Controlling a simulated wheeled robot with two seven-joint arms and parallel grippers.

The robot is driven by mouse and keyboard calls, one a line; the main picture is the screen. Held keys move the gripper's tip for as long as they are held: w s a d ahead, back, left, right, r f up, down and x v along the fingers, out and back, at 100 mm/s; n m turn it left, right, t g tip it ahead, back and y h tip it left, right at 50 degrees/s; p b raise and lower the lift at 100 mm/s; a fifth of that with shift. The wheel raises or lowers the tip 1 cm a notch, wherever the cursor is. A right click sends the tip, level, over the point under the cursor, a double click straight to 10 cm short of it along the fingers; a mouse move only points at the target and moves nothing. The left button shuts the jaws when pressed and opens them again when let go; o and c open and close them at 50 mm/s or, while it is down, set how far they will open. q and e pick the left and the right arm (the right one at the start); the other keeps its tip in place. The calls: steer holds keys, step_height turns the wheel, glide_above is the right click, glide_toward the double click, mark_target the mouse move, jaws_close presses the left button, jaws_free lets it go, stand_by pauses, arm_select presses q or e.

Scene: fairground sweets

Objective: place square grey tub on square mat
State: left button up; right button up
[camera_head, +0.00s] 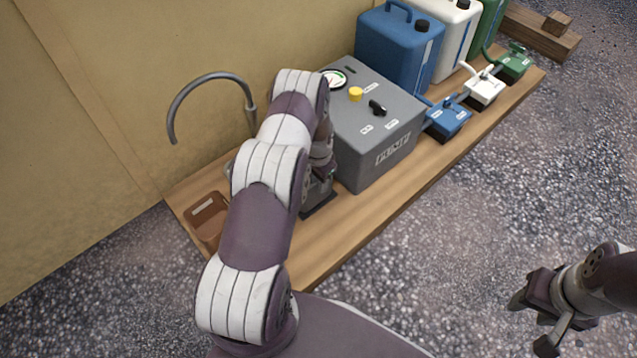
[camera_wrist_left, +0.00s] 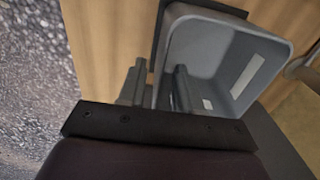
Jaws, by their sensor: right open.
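The square grey tub (camera_wrist_left: 218,62) shows in the left wrist view, open side toward the camera, with a pale label on an inner wall. My left gripper (camera_wrist_left: 160,88) has one finger outside and one inside the tub's near wall, close around it, so it looks shut on that wall. A dark square mat (camera_wrist_left: 156,35) shows at the tub's edge; whether the tub rests on it or is just above, I cannot tell. My right gripper (camera_head: 540,318) is open and empty over the gravel.
A grey pump box (camera_head: 375,125) stands just right of my left gripper on the wooden board (camera_head: 345,225). Blue (camera_head: 398,45) and white (camera_head: 450,35) canisters stand behind it. A brown tray (camera_head: 207,218) lies at the left end, below a curved metal pipe (camera_head: 205,78).

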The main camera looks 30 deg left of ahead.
arm_select(q)
step_height(320, 180, up, 8)
steer(key=p, duration=0.3)
steer(key=s+d+r+n+t, duration=0.1)
steer(key=s+d+r, duration=0.4)
steer(key=r, duration=0.4)
steer(key=s+d+r+n, duration=0.1)
steer(key=s+d+r, duration=0.1)
steer(key=d+r, duration=0.65)
steer(key=s+d+r, duration=0.1)
steer(key=s+r, duration=0.2)
steer(key=s, duration=0.3)
steer(key=s+d+r+n, duration=0.1)
steer(key=s+d+r, duration=0.1)
steer(key=s+r, duration=0.2)
steer(key=shift+s, duration=1.2)
arm_select(e)
step_height(320, 180, up, 4)
steer(key=shift+r, duration=0.25)
